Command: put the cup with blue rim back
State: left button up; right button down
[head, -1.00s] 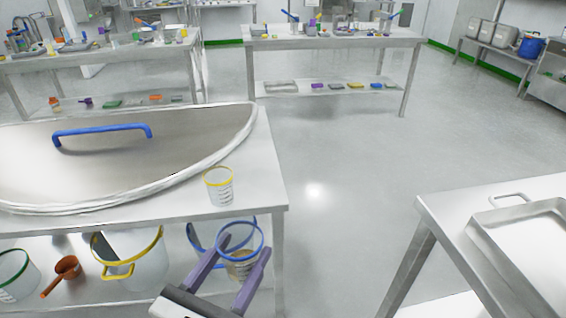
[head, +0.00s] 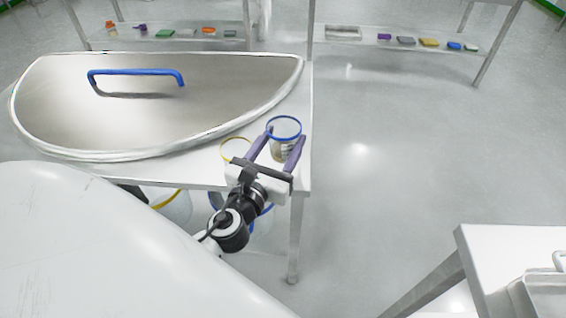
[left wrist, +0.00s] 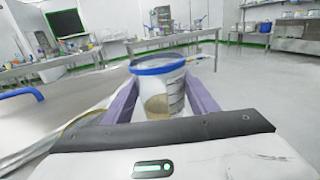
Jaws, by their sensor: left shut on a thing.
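The cup with blue rim (head: 284,128) is a clear cup with some brownish contents. My left gripper (head: 278,143) is shut on it, a purple finger on each side, at the right end of the white table (head: 206,179). In the left wrist view the cup (left wrist: 160,88) stands upright between the fingers (left wrist: 163,100). I cannot tell whether its base touches the tabletop. A cup with yellow rim (head: 236,149) stands just left of it, partly hidden by my gripper. My right gripper is not in view.
A large steel lid with a blue handle (head: 136,73) covers most of the table. Buckets, one with a yellow rim (head: 168,199), stand on the shelf below, partly hidden by my arm. A tray (head: 545,294) lies on a table at the lower right. Open floor lies between.

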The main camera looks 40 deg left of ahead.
aim_at(282, 160)
pick_arm(q)
notch_tip(282, 160, down, 2)
jog(key=shift+f+b, duration=0.25)
jog(key=shift+b, duration=0.1)
notch_tip(282, 160, down, 3)
jog(key=shift+f+b, duration=0.2)
jog(key=shift+b, duration=0.9)
jog(key=shift+f, duration=0.15)
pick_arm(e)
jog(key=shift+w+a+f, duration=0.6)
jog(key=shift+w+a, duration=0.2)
pick_arm(q)
jog(key=o, duration=1)
jog(key=shift+o, duration=0.2)
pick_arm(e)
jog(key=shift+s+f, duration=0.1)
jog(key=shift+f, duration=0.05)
